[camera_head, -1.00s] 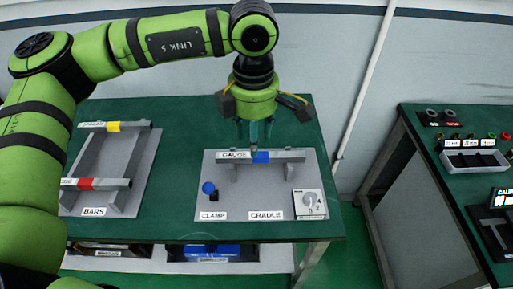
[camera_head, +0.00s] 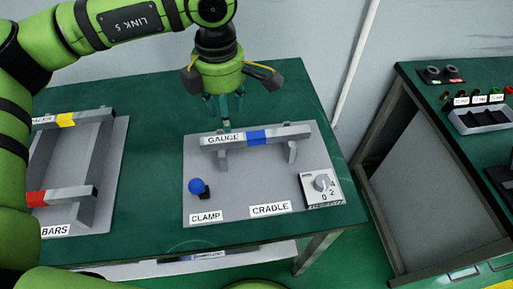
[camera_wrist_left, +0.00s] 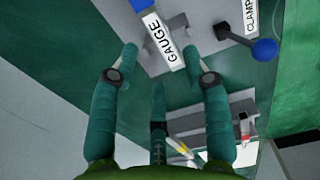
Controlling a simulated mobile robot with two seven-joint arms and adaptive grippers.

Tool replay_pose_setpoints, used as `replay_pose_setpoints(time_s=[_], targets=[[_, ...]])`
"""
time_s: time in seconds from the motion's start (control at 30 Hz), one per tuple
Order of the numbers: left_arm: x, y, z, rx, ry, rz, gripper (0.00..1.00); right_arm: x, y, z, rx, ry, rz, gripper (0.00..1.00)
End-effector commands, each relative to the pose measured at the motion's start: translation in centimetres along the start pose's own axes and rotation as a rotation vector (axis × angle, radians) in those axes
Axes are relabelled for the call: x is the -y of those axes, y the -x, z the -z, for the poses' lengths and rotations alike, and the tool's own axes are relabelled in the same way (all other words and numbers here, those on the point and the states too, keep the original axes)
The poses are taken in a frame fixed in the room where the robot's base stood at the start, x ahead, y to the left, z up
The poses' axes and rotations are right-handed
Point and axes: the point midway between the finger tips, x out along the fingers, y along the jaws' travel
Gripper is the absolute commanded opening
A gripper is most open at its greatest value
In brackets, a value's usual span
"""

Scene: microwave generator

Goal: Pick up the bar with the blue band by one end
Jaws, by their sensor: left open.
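The bar with the blue band (camera_head: 257,138) lies across the cradle (camera_head: 290,152), its white GAUGE label left of the band. My left gripper (camera_head: 226,118) is open and points down, just above and behind the labelled left part of the bar. In the left wrist view, the labelled end of the bar (camera_wrist_left: 165,40) shows between and beyond the two upper fingers of the gripper (camera_wrist_left: 160,65). No contact is clear. The third finger is lower in that view, away from the bar. My right gripper is not in view.
A rack marked BARS (camera_head: 112,180) at the left holds a yellow-banded bar (camera_head: 66,120) and a red-banded bar (camera_head: 38,198). A blue-knobbed clamp (camera_head: 196,186) and a dial box (camera_head: 321,187) stand in front of the cradle. Another bench (camera_head: 425,95) stands at the right.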

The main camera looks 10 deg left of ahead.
Motion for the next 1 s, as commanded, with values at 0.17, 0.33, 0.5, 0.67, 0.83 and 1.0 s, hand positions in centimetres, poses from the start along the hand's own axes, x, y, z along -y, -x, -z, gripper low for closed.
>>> replay_pose_setpoints(time_s=[0.17,0.33,0.5,0.67,0.83,1.0], targets=[[0.0,-1.5,0.1,-0.001,0.002,0.001,0.48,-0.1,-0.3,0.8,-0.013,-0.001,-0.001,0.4],[0.0,-3.1,0.2,-0.003,0.002,0.002,0.48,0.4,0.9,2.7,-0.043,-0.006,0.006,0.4],[0.0,-5.5,0.5,-0.004,0.002,0.004,0.48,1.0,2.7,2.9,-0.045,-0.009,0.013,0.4],[0.0,-7.5,0.4,0.0,0.0,0.003,0.48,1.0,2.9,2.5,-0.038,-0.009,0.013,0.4],[0.0,-7.8,0.4,0.0,0.0,0.001,0.48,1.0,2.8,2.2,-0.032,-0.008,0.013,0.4],[0.0,-7.8,0.4,0.001,0.0,0.001,0.12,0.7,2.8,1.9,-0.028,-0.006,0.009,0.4]])
